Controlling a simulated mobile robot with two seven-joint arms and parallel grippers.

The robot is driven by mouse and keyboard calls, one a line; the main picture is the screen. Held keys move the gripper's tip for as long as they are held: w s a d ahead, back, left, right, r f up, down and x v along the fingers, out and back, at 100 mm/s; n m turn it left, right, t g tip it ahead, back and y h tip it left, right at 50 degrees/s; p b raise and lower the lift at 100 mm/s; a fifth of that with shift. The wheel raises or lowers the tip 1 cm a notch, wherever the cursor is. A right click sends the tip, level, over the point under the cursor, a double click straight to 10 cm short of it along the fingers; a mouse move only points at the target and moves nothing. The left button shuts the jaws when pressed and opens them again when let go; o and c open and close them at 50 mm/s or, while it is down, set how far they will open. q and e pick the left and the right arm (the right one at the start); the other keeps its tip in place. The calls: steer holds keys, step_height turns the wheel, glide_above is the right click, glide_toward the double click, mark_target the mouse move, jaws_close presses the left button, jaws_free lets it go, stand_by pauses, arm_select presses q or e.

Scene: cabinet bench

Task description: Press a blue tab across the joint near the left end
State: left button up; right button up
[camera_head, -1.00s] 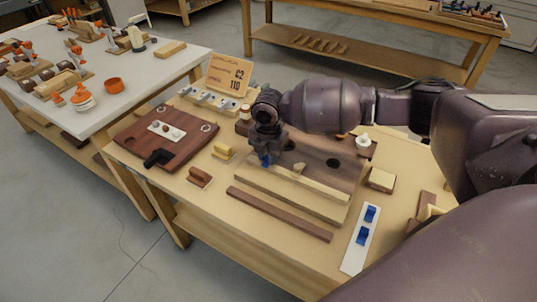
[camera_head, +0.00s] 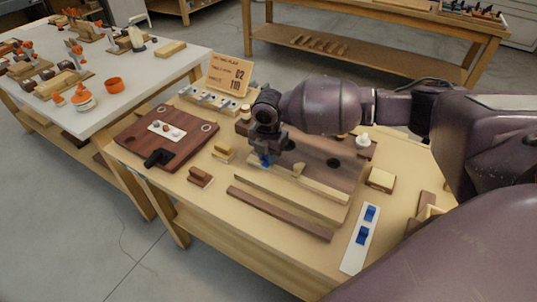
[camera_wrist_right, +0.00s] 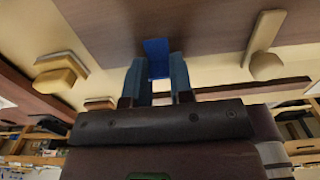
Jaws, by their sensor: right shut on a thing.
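My right gripper (camera_head: 266,160) is shut on a blue tab (camera_wrist_right: 157,52), which stands out between its two fingertips in the wrist view (camera_wrist_right: 160,80). The gripper points down at the left end of the joint between a dark brown panel (camera_head: 325,178) and a pale wooden strip (camera_head: 290,194). The tab is at the edge of the dark panel in the wrist view. I cannot tell whether it touches the wood. Two more blue tabs (camera_head: 370,213) (camera_head: 363,236) sit on a white strip (camera_head: 353,257) at the right. My left gripper is not in view.
A dark bar (camera_head: 280,214) lies in front. A brown board (camera_head: 185,135) with a black tool (camera_head: 157,158), small blocks (camera_head: 199,177) and a sign (camera_head: 229,74) are to the left and behind.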

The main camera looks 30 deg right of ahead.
steer(key=shift+s+f, duration=0.2)
steer(key=shift+f, duration=0.1)
stand_by(0.4)
steer(key=o, duration=0.6)
steer(key=shift+o, duration=1.3)
steer(key=shift+r, duration=0.1)
steer(key=shift+w+r, duration=0.1)
steer(key=shift+w, duration=0.15)
steer(key=shift+o, duration=0.3)
steer(key=o, duration=0.4)
steer(key=shift+c, duration=0.2)
